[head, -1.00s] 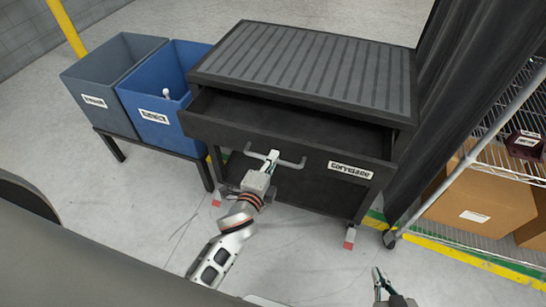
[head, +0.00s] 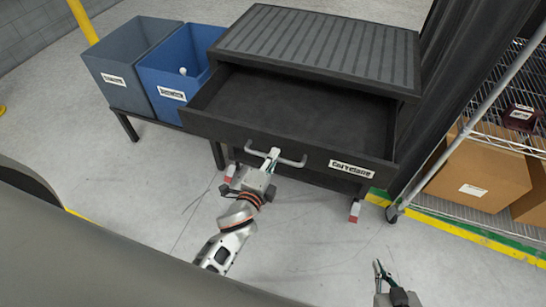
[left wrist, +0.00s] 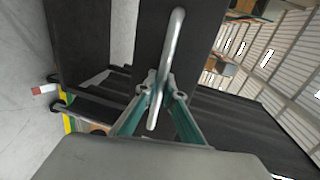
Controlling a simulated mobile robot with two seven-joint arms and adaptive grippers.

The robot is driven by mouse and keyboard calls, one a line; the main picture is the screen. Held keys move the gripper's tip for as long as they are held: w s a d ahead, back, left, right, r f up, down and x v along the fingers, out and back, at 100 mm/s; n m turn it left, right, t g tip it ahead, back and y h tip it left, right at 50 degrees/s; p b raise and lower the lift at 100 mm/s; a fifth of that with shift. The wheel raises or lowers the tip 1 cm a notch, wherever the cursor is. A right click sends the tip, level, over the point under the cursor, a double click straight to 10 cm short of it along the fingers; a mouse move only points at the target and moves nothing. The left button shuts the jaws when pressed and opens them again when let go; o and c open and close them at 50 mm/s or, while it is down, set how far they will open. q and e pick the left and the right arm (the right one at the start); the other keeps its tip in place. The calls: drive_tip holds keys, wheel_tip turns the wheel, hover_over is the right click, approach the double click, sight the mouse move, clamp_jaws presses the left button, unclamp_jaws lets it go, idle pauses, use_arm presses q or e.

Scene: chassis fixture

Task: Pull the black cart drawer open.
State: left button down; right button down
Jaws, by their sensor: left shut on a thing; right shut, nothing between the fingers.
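The black cart (head: 318,45) has a ribbed top, and its drawer (head: 300,105) stands well out from the body, with its dark, empty-looking inside showing. The drawer front carries a white label and a grey bar handle (head: 292,161). My left gripper (head: 271,158) is shut on the handle near its middle. In the left wrist view the handle (left wrist: 178,45) runs between the two teal-sided fingers (left wrist: 160,92). My right gripper (head: 378,268) is shut and empty at the lower right of the head view, away from the cart.
A grey bin (head: 115,88) and a blue bin (head: 163,88) stand on a low stand left of the cart. A wire rack with cardboard boxes (head: 480,175) is at the right, beside a dark curtain (head: 460,80). The floor in front of the drawer is clear.

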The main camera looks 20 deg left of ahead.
idle(0.3)
use_arm(q)
drive_tip(key=c, duration=2.1)
unclamp_jaws()
drive_tip(key=shift+c, duration=0.2)
drive_tip(key=s+r, duration=0.1)
drive_tip(key=s, duration=0.6)
drive_tip(key=shift+s+r, duration=0.15)
drive_tip(key=shift+r, duration=0.1)
drive_tip(key=shift+a+f, duration=0.1)
drive_tip(key=shift+a, duration=0.05)
drive_tip(key=s+a+f+n+g+h, duration=0.2)
drive_tip(key=s+f+n+g, duration=0.3)
drive_tip(key=s+f+n, duration=0.7)
drive_tip(key=shift+a+n, duration=0.55)
drive_tip(key=shift+n, duration=0.45)
